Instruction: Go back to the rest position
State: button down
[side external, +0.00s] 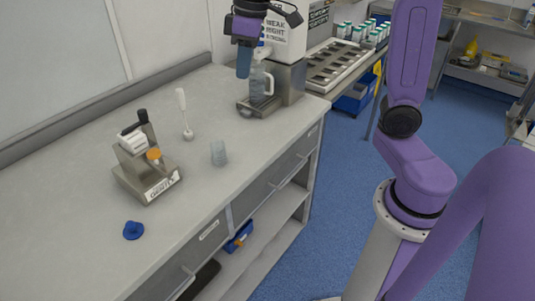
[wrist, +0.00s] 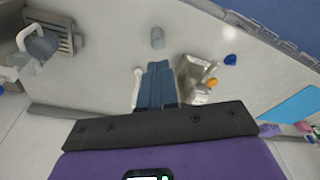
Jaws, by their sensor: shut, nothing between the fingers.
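My gripper (side external: 243,68) hangs above the counter's far end in the side external view, in front of the white dispenser (side external: 286,38) and near the clear jug (side external: 260,82) on its base. Its blue fingers point down and are shut with nothing between them. In the wrist view my gripper's fingers (wrist: 156,68) lie together, over the counter between the white stick-like tool (wrist: 137,88) and the metal stand (wrist: 193,78). The fingers are apart from the things on the counter as far as I can tell.
A translucent cup (side external: 219,153), the white tool (side external: 185,114) and a blue cap (side external: 133,230) stand or lie on the counter (side external: 75,185). A tray rack (side external: 335,65) stands behind the dispenser. The counter's left part is clear.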

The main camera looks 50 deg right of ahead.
jog(key=s+f+n, duration=0.3)
jog(key=s+f, duration=0.3)
jog(key=s, duration=0.6)
jog(key=s+f+n+g, duration=0.1)
jog(key=s+f+n, duration=0.2)
jog(key=s, duration=0.9)
notch_tip(320, 180, down, 3)
jog(key=shift+s+a+h, duration=0.2)
jog(key=shift+a+h, duration=0.15)
jog(key=shift+h, duration=0.05)
